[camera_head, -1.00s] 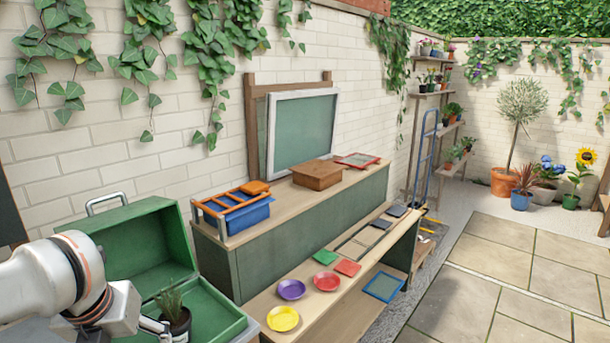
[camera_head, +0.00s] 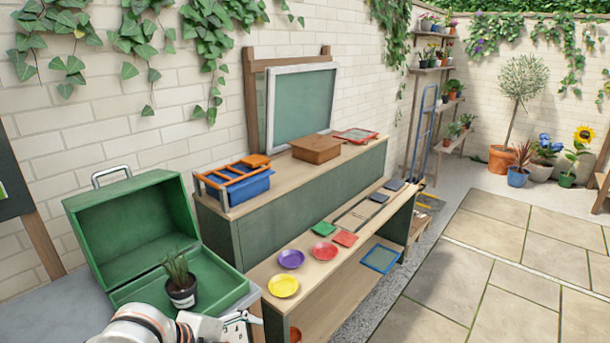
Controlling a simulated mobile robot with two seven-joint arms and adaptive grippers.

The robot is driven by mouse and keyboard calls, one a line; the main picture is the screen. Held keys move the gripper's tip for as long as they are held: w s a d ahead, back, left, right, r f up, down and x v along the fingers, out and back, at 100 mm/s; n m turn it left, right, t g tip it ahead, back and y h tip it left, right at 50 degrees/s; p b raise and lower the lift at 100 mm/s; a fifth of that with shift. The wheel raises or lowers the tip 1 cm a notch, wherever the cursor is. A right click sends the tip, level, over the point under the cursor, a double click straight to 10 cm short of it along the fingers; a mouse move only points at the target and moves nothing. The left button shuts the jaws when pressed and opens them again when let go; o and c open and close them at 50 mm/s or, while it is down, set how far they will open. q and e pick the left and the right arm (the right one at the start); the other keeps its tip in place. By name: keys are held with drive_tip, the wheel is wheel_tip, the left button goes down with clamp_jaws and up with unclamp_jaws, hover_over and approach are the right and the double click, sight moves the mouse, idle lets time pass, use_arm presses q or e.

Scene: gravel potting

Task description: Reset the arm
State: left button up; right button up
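My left gripper (camera_head: 240,322) is low in the view, in front of the green box, its arm coming in from the bottom left. It is apart from the plant, and its fingers are too small and partly cut off to judge. A small potted plant (camera_head: 181,292) with grassy leaves and a dark pot with a pale label stands upright inside the open green box (camera_head: 128,242). My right gripper is out of view.
A potting bench (camera_head: 262,273) to the right carries purple (camera_head: 291,259), yellow (camera_head: 283,286) and red (camera_head: 324,251) saucers. An orange rack on a blue bin (camera_head: 240,192) and a wooden box (camera_head: 316,149) sit on the upper shelf. Paving (camera_head: 480,270) at right is clear.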

use_arm(q)
wheel_tip(320, 180, down, 6)
drive_tip(key=d+n+t+h, duration=0.1)
drive_tip(key=d+n+t, duration=0.1)
drive_tip(key=n, duration=0.4)
drive_tip(key=s+a+f+n+t+y, duration=0.1)
drive_tip(key=s+a+f+n+y, duration=0.1)
drive_tip(key=s+a+f+n, duration=0.3)
drive_tip(key=s+a+f+n+t+y, duration=0.2)
drive_tip(key=s+a+f+n, duration=0.3)
drive_tip(key=s+f, duration=0.3)
drive_tip(key=shift+s+f+n, duration=0.35)
drive_tip(key=shift+f+n, duration=0.45)
drive_tip(key=shift+f, duration=0.1)
drive_tip(key=shift+c, duration=0.3)
